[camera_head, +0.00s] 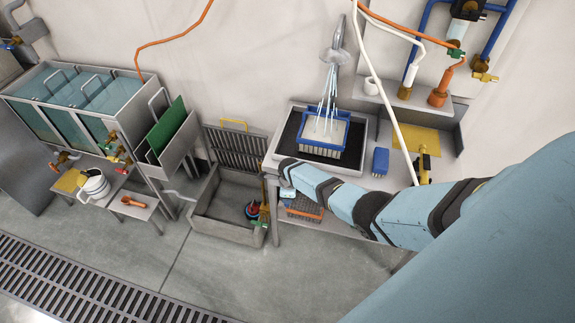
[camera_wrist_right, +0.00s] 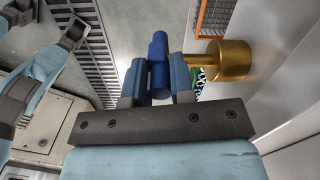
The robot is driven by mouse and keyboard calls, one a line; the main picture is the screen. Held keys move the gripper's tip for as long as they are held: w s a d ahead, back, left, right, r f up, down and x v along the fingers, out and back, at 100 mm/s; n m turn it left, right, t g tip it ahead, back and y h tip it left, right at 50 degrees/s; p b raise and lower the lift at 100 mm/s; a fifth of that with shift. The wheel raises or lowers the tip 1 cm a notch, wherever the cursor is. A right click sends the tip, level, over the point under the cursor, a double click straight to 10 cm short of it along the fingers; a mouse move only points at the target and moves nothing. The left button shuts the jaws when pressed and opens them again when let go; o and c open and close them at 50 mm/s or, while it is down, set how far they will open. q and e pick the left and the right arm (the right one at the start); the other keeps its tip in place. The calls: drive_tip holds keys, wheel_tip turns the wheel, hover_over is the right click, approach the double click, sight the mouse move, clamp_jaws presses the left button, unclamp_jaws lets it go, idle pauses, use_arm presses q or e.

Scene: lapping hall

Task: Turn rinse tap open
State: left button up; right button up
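My right gripper (camera_wrist_right: 158,82) is shut on a blue cylindrical tap handle (camera_wrist_right: 158,58) in the right wrist view, with one finger on each side. A brass tap body (camera_wrist_right: 226,61) sits just right of the fingers. In the head view my right arm (camera_head: 345,200) reaches from the right to the front left corner of the sink table; the fingers and handle are hidden there. Water streams (camera_head: 327,95) from a spray head (camera_head: 334,56) into a blue basket (camera_head: 338,156) in the dark sink.
The sink table (camera_head: 269,158) is close beside my right wrist, with an orange-rimmed rack (camera_head: 305,211) below it. A grey floor tub (camera_head: 232,233) with a brass and green valve (camera_head: 263,222) stands to the left. A floor grate (camera_head: 90,290) lies at the front left.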

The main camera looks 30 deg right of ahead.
drive_tip(key=o, duration=0.3)
drive_tip(key=shift+o, duration=0.2)
wheel_tip(320, 180, up, 14)
drive_tip(key=shift+s+d+f, duration=0.15)
drive_tip(key=shift+s+d, duration=0.05)
drive_tip(key=shift+s, duration=0.1)
idle(0.5)
